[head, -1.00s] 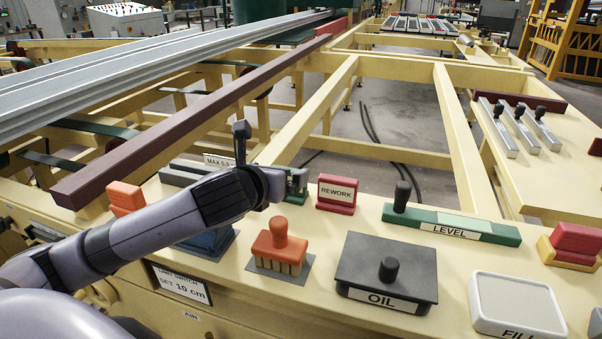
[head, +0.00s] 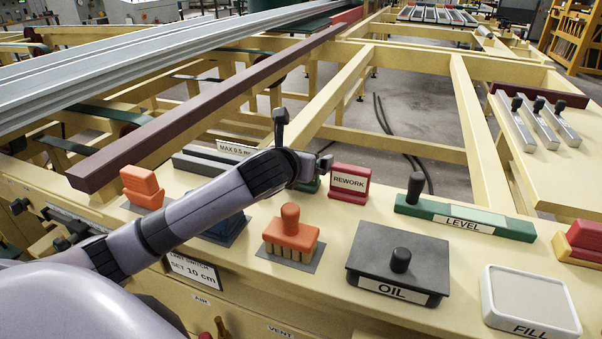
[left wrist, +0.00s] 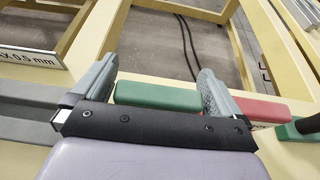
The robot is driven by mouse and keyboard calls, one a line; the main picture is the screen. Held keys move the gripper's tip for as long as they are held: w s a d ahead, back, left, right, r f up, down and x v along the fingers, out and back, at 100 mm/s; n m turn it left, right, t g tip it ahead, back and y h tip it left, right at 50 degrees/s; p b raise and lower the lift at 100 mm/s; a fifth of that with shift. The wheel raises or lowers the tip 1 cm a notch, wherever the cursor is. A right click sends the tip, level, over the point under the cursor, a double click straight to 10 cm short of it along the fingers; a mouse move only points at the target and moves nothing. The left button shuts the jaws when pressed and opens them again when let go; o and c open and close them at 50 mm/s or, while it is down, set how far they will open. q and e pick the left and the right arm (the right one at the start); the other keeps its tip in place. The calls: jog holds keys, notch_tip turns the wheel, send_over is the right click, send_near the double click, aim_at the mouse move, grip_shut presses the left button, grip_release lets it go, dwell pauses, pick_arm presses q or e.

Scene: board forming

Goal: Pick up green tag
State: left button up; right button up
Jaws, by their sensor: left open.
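The green tag (left wrist: 158,96) is a green block on the cream bench top. In the left wrist view it lies between and beyond the two grey fingers of my left gripper (left wrist: 158,68), partly hidden by the gripper body. In the head view only a small piece of the green tag (head: 309,186) shows below my left gripper (head: 322,167), just left of the red REWORK tag (head: 350,182). My left gripper is open and empty, above the green tag. I cannot tell whether a finger touches it. My right gripper is in neither view.
The REWORK tag (left wrist: 262,108) is close beside the right finger. Grey bars and a MAX 0.5 mm sign (head: 236,149) lie to the left. An orange brush (head: 291,234), the OIL box (head: 399,265) and the LEVEL (head: 464,217) stand nearby. Open frame gaps lie behind.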

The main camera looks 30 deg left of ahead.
pick_arm(q)
jog(key=c, duration=0.8)
notch_tip(320, 180, up, 20)
jog(key=p, duration=0.3)
jog(key=o, duration=0.5)
jog(key=c, duration=0.5)
